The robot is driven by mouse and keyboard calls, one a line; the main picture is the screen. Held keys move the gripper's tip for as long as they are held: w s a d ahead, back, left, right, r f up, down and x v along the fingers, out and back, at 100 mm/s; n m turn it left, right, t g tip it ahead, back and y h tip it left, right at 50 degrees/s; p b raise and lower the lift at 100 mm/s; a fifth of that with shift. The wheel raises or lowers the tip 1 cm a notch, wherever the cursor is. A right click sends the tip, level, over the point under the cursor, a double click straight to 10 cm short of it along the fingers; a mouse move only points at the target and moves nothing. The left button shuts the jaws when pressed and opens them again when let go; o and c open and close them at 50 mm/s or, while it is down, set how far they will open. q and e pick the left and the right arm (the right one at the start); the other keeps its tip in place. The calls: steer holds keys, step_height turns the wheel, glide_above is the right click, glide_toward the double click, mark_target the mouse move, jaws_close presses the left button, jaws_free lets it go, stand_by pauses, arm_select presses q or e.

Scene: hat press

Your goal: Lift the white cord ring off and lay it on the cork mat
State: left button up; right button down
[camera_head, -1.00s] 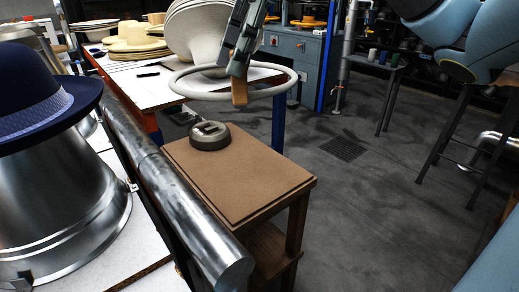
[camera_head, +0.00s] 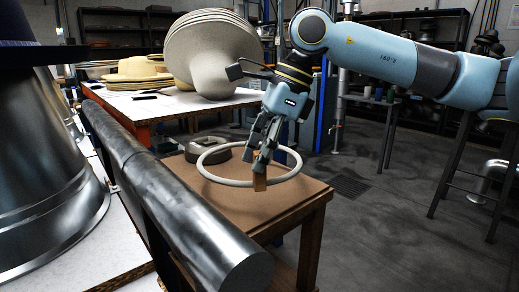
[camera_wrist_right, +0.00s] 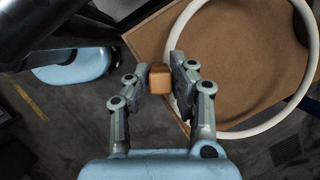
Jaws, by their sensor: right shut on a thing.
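The white cord ring (camera_head: 225,182) has a small wooden block (camera_head: 259,180) at its near side. My right gripper (camera_head: 261,160) is shut on this block, and the ring hangs roughly level from it. The ring is over the brown cork mat (camera_head: 225,203), low above it; I cannot tell whether it touches. In the right wrist view, the block (camera_wrist_right: 160,79) sits between the fingertips, and the ring (camera_wrist_right: 240,133) partly passes beyond the mat's edge (camera_wrist_right: 240,65). My left gripper is not in view.
A dark round weight (camera_head: 205,150) sits at the back left of the mat, close to the ring. A thick metal roller (camera_head: 165,195) runs along the left. A white table (camera_head: 185,103) with hats stands behind. Open floor (camera_head: 375,225) lies right.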

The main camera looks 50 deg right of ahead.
mark_target(260, 189)
step_height(260, 189, down, 3)
steer(key=shift+f+b, duration=0.1)
steer(key=shift+b, duration=0.45)
steer(key=shift+f+b, duration=0.5)
steer(key=shift+f, duration=0.2)
arm_select(q)
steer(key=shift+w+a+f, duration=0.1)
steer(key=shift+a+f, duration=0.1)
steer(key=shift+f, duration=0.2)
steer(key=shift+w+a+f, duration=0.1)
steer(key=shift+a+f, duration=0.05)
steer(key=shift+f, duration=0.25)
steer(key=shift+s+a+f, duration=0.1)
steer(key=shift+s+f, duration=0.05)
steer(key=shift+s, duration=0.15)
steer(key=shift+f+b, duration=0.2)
steer(key=shift+b, duration=0.2)
arm_select(e)
steer(key=shift+f, duration=0.15)
steer(key=c, duration=1.1)
jaws_free()
